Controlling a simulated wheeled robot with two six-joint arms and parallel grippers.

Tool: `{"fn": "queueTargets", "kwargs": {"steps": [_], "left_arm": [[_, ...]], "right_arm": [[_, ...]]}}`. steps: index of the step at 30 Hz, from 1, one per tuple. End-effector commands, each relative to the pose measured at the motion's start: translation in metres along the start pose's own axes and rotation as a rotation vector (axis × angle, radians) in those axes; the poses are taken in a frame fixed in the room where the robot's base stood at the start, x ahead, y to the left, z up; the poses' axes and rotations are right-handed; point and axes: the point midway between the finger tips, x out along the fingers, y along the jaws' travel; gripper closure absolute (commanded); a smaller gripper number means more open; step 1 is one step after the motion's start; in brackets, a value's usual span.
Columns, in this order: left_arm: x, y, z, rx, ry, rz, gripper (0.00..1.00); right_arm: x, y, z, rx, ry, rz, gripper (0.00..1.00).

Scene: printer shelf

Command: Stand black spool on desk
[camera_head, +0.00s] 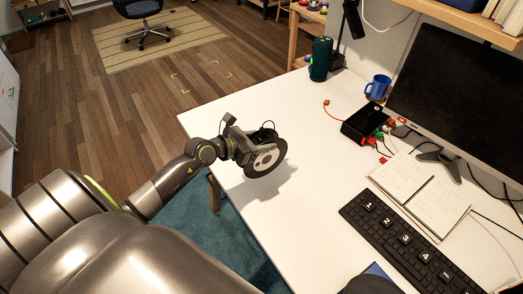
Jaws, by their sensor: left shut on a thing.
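The black spool (279,160) is a dark disc with a light grey hub, in the head view over the left part of the white desk (310,225). My left gripper (254,150) is shut on the spool, which is tilted with its flat face partly toward the camera. A shadow lies on the desk below and to the right of it. I cannot tell whether the spool touches the desk. The fingertips are partly hidden by the gripper body and the spool. My right gripper is not in view.
A black box (362,122) with coloured plugs, a blue mug (378,87), and a dark green cylinder (320,58) stand at the back. A monitor (459,100), an open notebook (420,193) and a keyboard (410,243) fill the right. The desk's left part is clear around the spool.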

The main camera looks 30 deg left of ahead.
Motion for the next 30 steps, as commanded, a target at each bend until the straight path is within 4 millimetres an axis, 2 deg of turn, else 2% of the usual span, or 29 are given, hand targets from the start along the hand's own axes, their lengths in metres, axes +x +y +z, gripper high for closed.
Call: {"fn": "queueTargets", "kwargs": {"steps": [4, 7, 19, 20, 24, 30], "left_arm": [[0.008, 0.000, -0.021, -0.004, -0.001, 0.001, 1.00], [0.011, -0.001, -0.031, -0.003, -0.001, 0.000, 1.00], [0.013, 0.000, -0.036, 0.001, -0.002, 0.000, 1.00], [0.013, 0.000, -0.036, 0.000, 0.001, 0.000, 0.49], [0.013, 0.000, -0.035, 0.000, 0.001, 0.000, 0.31], [0.013, 0.000, -0.035, 0.000, 0.001, 0.000, 0.31]], "right_arm": [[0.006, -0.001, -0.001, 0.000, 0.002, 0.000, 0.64], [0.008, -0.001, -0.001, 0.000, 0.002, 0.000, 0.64], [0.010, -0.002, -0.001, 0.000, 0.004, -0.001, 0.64], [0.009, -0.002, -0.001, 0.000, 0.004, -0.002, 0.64], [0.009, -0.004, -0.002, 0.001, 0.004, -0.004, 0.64], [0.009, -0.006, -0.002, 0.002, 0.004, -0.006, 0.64]]}}
